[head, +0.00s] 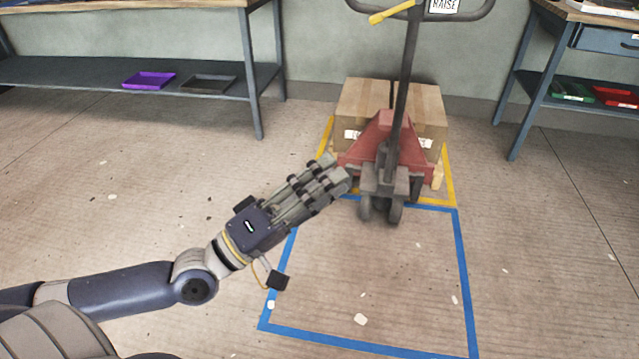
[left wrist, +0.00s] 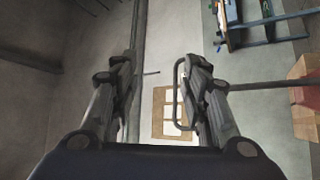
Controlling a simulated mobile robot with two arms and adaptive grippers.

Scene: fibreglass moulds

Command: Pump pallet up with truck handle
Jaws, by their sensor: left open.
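The red pallet truck (head: 385,150) stands in the upper middle of the head view, with cardboard boxes (head: 427,100) behind its red body. Its dark handle shaft (head: 405,75) rises to a loop handle (head: 480,12) at the top edge, with a yellow lever (head: 390,12) and a RAISE sign (head: 444,5). My left gripper (head: 337,174) is open and empty, in front of and left of the truck, below the loop. In the left wrist view the open fingers (left wrist: 160,75) show, with the loop handle (left wrist: 179,95) beside the right finger. The pallet is mostly hidden. My right gripper is not in view.
Yellow tape (head: 448,185) surrounds the load. A blue taped rectangle (head: 465,270) marks open floor in front. A workbench (head: 110,72) with purple (head: 149,81) and dark (head: 208,84) trays stands left; another bench (head: 535,80) stands right. Small pale scraps (head: 360,319) lie about.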

